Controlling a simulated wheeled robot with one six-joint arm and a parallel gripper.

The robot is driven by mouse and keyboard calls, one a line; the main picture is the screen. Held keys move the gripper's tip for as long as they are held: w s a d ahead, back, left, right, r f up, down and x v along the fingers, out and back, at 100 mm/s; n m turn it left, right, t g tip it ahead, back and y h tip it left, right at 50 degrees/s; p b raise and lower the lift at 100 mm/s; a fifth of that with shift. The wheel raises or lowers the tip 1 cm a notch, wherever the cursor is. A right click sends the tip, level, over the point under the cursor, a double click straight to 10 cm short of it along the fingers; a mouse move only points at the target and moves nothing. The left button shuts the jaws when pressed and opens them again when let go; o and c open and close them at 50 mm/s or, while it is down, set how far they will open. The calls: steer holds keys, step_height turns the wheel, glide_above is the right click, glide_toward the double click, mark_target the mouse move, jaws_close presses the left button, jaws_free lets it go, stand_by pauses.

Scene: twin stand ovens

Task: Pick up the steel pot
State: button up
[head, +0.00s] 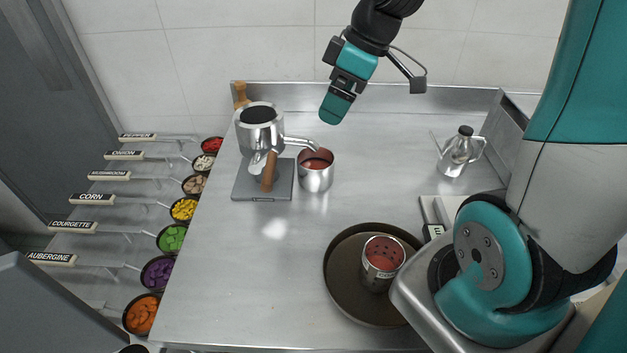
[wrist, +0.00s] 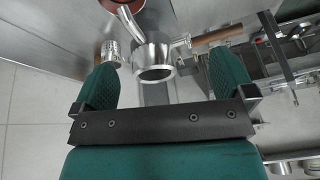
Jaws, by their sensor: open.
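The steel pot (head: 315,181) stands upright on the steel worktop, with red contents inside. The spout of a steel press (head: 260,134) reaches over its rim. In the wrist view only part of the pot (wrist: 128,9) shows at the top edge, beyond my fingertips. My gripper (head: 334,112) is above the back of the worktop, pointing down, above and behind the pot. In the wrist view my gripper (wrist: 163,58) has its two green fingers wide apart, with nothing held. The press body shows between and beyond the fingers.
The press stands on a grey base plate (head: 246,185). A lidded steel jug (head: 458,153) is at right. A dark round pan (head: 341,283) holds a steel can (head: 382,263) at front. Several ingredient pans line the left edge. The worktop between pot and jug is clear.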

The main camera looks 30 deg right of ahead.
steer(key=w+d+f, duration=0.2)
steer(key=d+f, duration=0.1)
steer(key=d, duration=0.3)
glide_toward(320, 158)
steer(key=s+a, duration=0.3)
steer(key=shift+n+t, duration=0.3)
steer(key=shift+p+x, duration=1.05)
steer(key=shift+x, duration=2.25)
steer(key=shift+a, duration=0.2)
steer(key=shift+c, duration=0.2)
steer(key=shift+r, duration=0.1)
steer(key=c, duration=0.7)
